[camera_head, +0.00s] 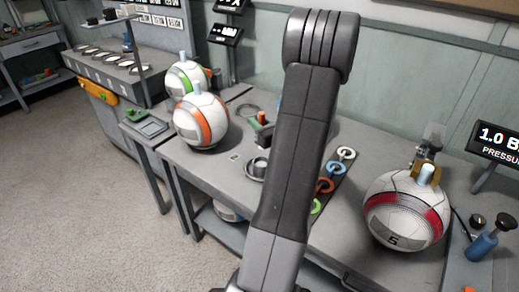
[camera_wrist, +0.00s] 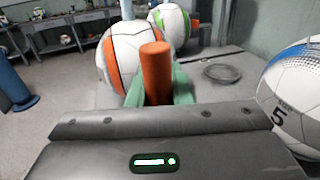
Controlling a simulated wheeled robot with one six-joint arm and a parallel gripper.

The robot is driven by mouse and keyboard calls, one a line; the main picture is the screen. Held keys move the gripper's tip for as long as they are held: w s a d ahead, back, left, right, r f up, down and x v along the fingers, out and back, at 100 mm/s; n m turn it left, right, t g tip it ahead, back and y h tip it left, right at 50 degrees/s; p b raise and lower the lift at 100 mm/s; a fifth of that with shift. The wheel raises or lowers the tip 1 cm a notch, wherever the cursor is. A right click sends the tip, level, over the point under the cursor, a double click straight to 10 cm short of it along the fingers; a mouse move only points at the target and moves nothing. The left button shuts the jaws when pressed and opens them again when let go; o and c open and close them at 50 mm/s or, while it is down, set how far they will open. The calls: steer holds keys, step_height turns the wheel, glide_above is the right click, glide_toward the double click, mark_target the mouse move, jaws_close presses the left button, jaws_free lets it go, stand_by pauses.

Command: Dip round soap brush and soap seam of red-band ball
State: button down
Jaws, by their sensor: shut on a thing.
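The red-band ball (camera_head: 405,210) sits at the right of the bench in the head view, marked 5, with a pale blue plug on top. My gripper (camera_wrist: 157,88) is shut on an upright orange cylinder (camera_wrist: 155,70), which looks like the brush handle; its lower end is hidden. In the head view an orange-topped piece (camera_head: 262,117) shows just left of my arm; I cannot tell if it is the held one. A dark round cup (camera_head: 257,168), perhaps the soap, stands on the bench. My arm hides the middle of the bench.
The orange-band ball (camera_head: 201,121) and green-band ball (camera_head: 186,79) stand at the left. Coloured rings (camera_head: 325,185) lie on a dark strip. A blue-handled tool (camera_head: 483,246) stands at the far right. A blue-patterned ball (camera_wrist: 296,95) is close right in the wrist view.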

step_height(320, 180, down, 9)
steer(key=b, duration=0.8)
stand_by(0.5)
steer(key=shift+r, duration=0.1)
step_height(320, 180, up, 9)
steer(key=p, duration=0.6)
stand_by(0.6)
steer(key=shift+f, duration=0.2)
stand_by(1.4)
